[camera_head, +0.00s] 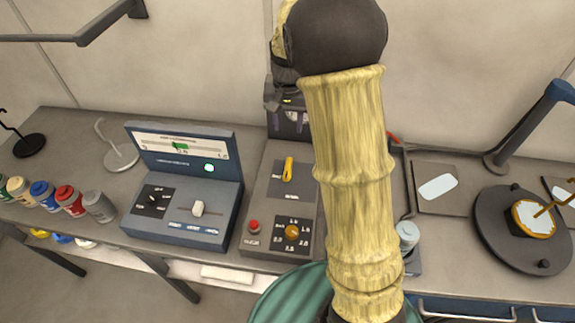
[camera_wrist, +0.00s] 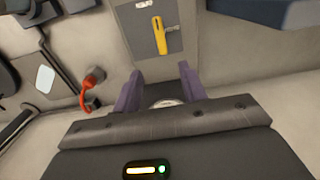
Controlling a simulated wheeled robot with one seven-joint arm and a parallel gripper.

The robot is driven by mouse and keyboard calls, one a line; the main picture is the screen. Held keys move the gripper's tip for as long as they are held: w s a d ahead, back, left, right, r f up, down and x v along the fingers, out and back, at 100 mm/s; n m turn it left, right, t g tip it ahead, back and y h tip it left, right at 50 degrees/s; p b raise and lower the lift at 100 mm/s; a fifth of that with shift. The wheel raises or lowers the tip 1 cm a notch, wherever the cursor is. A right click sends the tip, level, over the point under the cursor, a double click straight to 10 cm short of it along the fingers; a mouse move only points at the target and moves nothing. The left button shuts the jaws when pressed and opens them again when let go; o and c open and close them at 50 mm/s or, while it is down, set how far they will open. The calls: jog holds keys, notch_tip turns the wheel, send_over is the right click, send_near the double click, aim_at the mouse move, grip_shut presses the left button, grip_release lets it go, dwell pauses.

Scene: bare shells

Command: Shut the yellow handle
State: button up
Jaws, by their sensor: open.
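The yellow handle (camera_head: 287,170) is a small lever on a dark plate on the grey control box (camera_head: 262,205), in the middle of the bench. In the head view it lies nearly in line with the box's length. The wrist view also shows the yellow handle (camera_wrist: 159,37), beyond the fingertips. My gripper (camera_wrist: 160,84) has its two purple fingers apart with nothing held between them. In the head view my gripper (camera_head: 289,122) is just behind the handle, partly hidden by my arm. The fingers look clear of the handle; the exact gap cannot be told.
The same box has a red button (camera_head: 254,226) and an orange knob (camera_head: 292,232). A blue console (camera_head: 183,185) with a slider stands to the left, with several paint cans (camera_head: 70,200) beyond. A black turntable (camera_head: 490,240) is at right. A red-tipped part (camera_wrist: 92,80) shows beside my gripper.

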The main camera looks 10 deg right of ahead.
aim_at(288, 167)
jog(key=shift+w, duration=0.1)
dwell(0.3)
notch_tip(288, 167, down, 17)
jog(key=p, duration=0.3)
jog(key=shift+f+p, duration=0.2)
jog(key=shift+p, duration=0.15)
grip_shut()
